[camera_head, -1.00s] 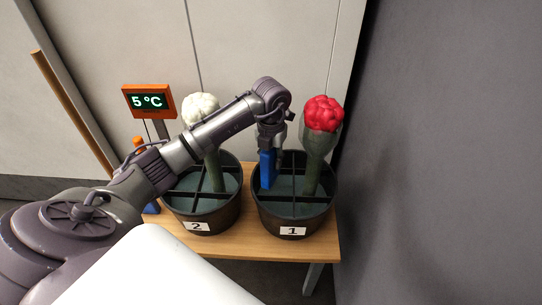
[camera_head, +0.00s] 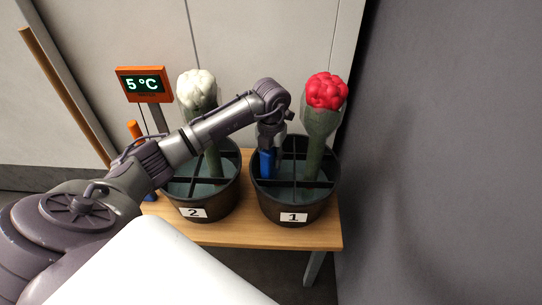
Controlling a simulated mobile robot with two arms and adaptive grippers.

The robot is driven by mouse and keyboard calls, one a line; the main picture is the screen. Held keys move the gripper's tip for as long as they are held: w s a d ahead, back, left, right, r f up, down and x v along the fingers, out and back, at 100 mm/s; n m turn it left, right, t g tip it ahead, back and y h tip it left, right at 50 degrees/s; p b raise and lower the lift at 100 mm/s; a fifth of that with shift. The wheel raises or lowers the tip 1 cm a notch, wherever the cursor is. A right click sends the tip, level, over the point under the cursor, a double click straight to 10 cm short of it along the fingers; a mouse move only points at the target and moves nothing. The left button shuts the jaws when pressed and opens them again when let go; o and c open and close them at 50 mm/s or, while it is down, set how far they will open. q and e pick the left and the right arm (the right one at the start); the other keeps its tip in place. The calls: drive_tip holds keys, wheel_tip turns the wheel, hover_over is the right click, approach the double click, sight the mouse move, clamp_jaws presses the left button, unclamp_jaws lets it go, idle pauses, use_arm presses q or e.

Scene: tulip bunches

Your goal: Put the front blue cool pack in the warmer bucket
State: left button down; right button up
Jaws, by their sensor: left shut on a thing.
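My left gripper (camera_head: 269,143) comes down over the left part of black bucket 1 (camera_head: 268,207), shut on an upright blue cool pack (camera_head: 267,163). The pack's lower part is inside the rear-left compartment of bucket 1; I cannot tell whether it touches the bottom. A red tulip bunch (camera_head: 326,91) stands in bucket 1, to the right of the pack. Black bucket 2 (camera_head: 217,207) stands to the left and holds a white tulip bunch (camera_head: 196,84), partly hidden by my arm. My right gripper is out of view.
An orange-framed display (camera_head: 142,85) reading 5 °C stands behind bucket 2. A wooden bench (camera_head: 254,234) carries both buckets. A small blue thing (camera_head: 151,196) and an orange thing (camera_head: 135,130) show beside my arm. A grey wall (camera_head: 440,150) is close on the right.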

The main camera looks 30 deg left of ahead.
use_arm(q)
drive_tip(key=c, duration=0.9)
unclamp_jaws()
drive_tip(key=shift+o, duration=0.9)
wheel_tip(320, 180, up, 12)
drive_tip(key=shift+r, duration=0.1)
